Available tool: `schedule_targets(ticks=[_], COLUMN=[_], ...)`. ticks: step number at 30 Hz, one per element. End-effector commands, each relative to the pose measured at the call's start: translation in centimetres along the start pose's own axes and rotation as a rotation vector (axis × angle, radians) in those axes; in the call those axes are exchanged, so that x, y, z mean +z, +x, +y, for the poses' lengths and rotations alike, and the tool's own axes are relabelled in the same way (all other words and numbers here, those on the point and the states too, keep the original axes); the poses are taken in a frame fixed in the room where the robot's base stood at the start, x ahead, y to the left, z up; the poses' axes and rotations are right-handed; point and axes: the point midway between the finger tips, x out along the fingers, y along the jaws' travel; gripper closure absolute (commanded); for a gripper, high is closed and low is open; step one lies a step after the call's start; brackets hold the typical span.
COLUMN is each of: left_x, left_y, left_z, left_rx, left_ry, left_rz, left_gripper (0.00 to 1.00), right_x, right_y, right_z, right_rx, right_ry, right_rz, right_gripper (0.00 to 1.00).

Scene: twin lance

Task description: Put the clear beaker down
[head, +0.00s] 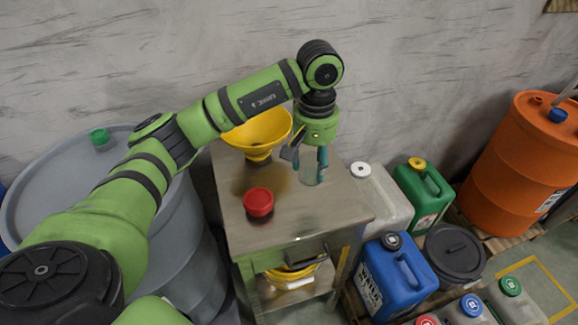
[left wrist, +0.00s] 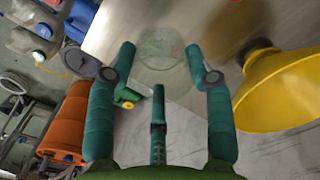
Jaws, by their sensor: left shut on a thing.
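The clear beaker (head: 309,174) is upright over the right part of the metal table (head: 290,222). My left gripper (head: 310,160) points down and is shut on it. In the left wrist view the faint glass beaker (left wrist: 163,48) shows between the teal fingertips of the left gripper (left wrist: 162,62). Its base appears at or very near the tabletop; I cannot tell whether it touches. My right gripper is not in view.
A yellow funnel (head: 259,132) stands at the table's back left, and a red cap-like container (head: 258,202) near its left front. A blue jerrycan (head: 399,275), a green jerrycan (head: 423,191) and an orange drum (head: 522,165) stand to the right. The table's front right is bare.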

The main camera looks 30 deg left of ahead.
Motion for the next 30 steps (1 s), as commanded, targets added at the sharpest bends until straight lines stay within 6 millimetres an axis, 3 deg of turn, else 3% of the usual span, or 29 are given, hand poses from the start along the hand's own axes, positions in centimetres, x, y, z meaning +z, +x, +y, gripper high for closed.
schedule_targets(ticks=[6, 14, 24, 30], left_x=[0.9, 2.0, 8.8, 11.0], left_y=[-1.4, -2.3, -3.4, -3.1], left_z=[2.2, 2.2, -0.3, -1.2], left_rx=[0.001, -0.002, -0.004, -0.002], left_ry=[0.001, 0.053, 0.395, 0.482], left_rz=[0.000, 0.011, 0.016, -0.001], left_gripper=[0.80, 0.80, 0.80, 0.80], right_x=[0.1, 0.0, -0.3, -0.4], right_y=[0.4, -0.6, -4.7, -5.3], right_z=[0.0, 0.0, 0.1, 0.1], right_rx=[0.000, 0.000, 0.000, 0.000], right_ry=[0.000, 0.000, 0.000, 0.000], right_rz=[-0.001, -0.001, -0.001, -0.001], right_gripper=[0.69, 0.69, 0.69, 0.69])
